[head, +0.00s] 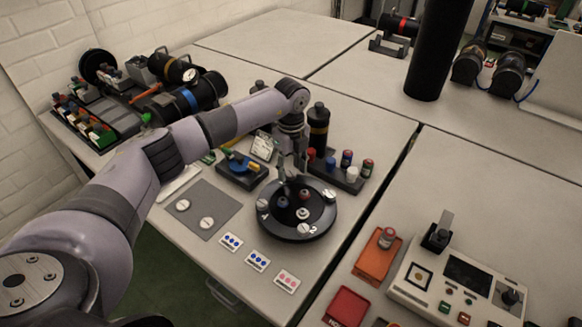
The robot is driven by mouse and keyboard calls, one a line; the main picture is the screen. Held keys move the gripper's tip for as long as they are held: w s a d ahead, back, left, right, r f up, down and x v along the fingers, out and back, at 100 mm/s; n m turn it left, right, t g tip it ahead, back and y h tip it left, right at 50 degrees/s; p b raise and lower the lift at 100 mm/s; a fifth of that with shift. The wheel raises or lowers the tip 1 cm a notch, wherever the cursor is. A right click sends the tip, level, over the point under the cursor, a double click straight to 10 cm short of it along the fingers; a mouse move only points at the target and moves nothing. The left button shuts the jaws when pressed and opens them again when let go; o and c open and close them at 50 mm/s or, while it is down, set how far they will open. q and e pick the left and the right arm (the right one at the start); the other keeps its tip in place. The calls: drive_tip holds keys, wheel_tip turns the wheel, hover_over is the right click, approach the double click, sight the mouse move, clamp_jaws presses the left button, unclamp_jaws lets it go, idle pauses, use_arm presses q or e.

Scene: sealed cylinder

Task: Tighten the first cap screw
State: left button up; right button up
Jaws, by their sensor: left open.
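A round black flange (272,228) lies on the table near the middle of the head view. Silver screw heads sit around its face, one at the front (303,229), one at the right (329,195) and one at the left (262,204). A small pale fitting (303,213) stands near its centre. My left gripper (286,186) points down over the back left part of the flange, with its fingers open. A dark part (283,203) shows just below the fingers; I cannot tell if they touch it. My right gripper is out of view.
A grey mat (225,200) with two silver discs lies left of the flange. Dotted cards (257,260) lie in front. Small bottles (346,160) and a tall black bottle (318,128) stand close behind. A control box (455,285) and orange tray (375,262) are at the right.

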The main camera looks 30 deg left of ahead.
use_arm(q)
drive_tip(key=shift+f, duration=0.4)
drive_tip(key=shift+c, duration=0.3)
clamp_jaws()
